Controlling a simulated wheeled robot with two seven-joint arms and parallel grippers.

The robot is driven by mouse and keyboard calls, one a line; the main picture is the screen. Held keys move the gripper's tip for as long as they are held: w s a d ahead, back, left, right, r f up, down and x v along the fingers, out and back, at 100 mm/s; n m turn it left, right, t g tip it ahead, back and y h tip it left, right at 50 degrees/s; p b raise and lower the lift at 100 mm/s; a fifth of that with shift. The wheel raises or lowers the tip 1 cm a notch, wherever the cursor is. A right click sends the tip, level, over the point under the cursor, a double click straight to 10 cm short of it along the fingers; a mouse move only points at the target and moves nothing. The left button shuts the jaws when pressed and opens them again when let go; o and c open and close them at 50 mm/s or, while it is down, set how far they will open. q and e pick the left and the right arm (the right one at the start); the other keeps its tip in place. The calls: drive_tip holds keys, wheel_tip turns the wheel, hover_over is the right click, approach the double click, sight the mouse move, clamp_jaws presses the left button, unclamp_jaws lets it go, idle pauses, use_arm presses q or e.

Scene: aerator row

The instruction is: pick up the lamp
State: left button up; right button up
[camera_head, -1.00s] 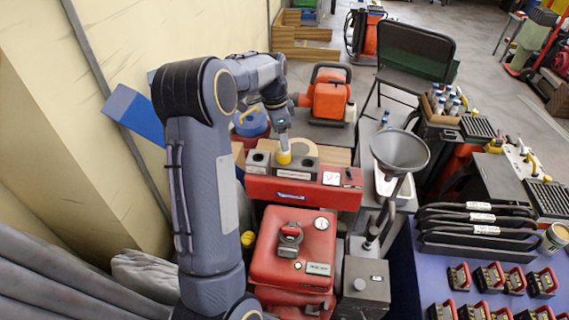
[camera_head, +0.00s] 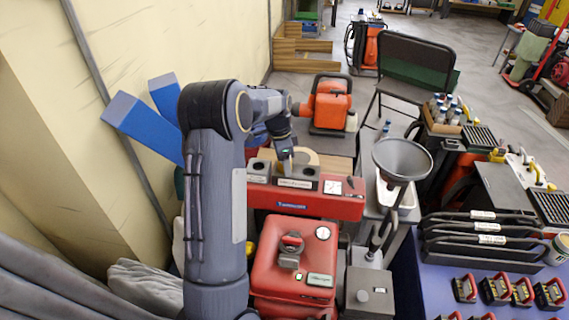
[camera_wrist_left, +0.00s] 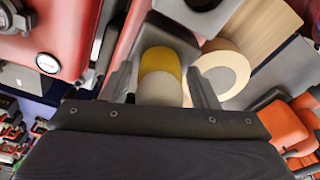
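A short cylinder with a yellow band and a pale grey-white end, which looks like the lamp (camera_wrist_left: 160,61), shows in the left wrist view. It lies between the two fingers of my left gripper (camera_wrist_left: 166,84), with a narrow gap visible beside it. The fingers are apart, and I see no clear grip on it. In the head view my left gripper (camera_head: 286,160) points down over the grey blocks on the red rack (camera_head: 318,204). The lamp is hidden there behind the gripper. My right gripper is not in view.
A red machine (camera_head: 268,264) stands in front of the rack. A grey funnel (camera_head: 402,158) is to the right, and an orange machine (camera_head: 327,102) stands behind. A pale ring (camera_wrist_left: 222,75) lies close beside the right finger in the wrist view.

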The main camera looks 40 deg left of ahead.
use_arm(q)
drive_tip(key=c, duration=0.8)
drive_tip(key=shift+r, duration=0.15)
